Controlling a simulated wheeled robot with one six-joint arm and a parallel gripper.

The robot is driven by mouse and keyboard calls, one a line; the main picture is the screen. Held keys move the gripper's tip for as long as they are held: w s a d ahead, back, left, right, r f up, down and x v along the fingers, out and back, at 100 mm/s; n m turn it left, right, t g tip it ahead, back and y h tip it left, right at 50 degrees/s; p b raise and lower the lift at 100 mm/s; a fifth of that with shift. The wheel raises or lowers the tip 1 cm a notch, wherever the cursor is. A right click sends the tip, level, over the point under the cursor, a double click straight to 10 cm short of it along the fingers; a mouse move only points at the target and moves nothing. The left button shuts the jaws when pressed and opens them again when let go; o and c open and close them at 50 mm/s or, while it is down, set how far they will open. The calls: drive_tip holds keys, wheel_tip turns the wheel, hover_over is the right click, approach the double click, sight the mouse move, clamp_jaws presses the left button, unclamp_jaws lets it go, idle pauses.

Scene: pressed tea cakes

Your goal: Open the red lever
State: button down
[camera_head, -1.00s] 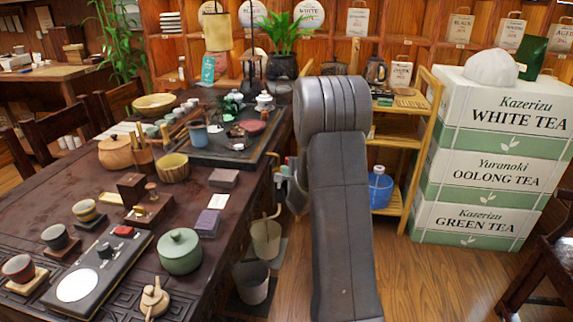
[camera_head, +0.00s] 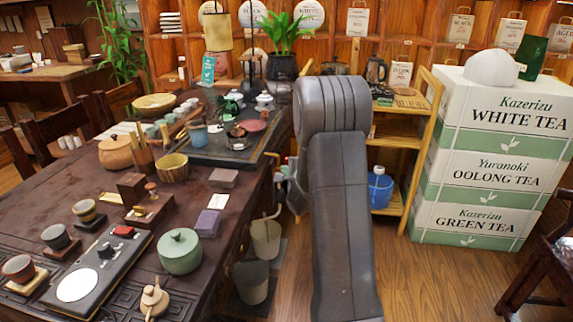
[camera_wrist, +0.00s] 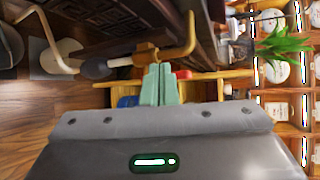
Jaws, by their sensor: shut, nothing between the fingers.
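In the wrist view my gripper (camera_wrist: 158,66) shows as two pale green fingers pressed together, with nothing held. Its tips are beside a brass tap (camera_wrist: 146,54) with a curved pipe, under the edge of the dark tea table. I cannot tell whether they touch it. A small red piece (camera_wrist: 184,75) shows just right of the fingertips; it may be the red lever, partly hidden by the fingers. In the head view my arm hides the tap and most of my gripper. Another small red piece (camera_head: 123,231) sits on a black device on the table.
The carved tea table (camera_head: 70,195) fills the left, crowded with cups and pots. Grey buckets (camera_head: 252,282) stand on the floor beside it. A bamboo shelf (camera_head: 392,205) and stacked tea boxes (camera_head: 480,170) stand to the right. Floor between is clear.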

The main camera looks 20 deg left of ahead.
drive_tip(key=shift+w, duration=0.1)
drive_tip(key=shift+w+a+r+p, duration=0.1)
drive_tip(key=shift+w+p, duration=0.2)
drive_tip(key=shift+p, duration=0.35)
drive_tip(key=shift+w+a+p, duration=0.15)
drive_tip(key=shift+w+p, duration=0.25)
drive_tip(key=shift+w, duration=0.1)
idle(0.6)
drive_tip(key=shift+s, duration=0.1)
drive_tip(key=shift+s+d, duration=0.25)
drive_tip(key=shift+s, duration=0.55)
drive_tip(key=s, duration=0.1)
drive_tip(key=s+b, duration=0.1)
drive_tip(key=s, duration=0.1)
drive_tip(key=s+d+f, duration=0.1)
drive_tip(key=shift+s+b, duration=0.4)
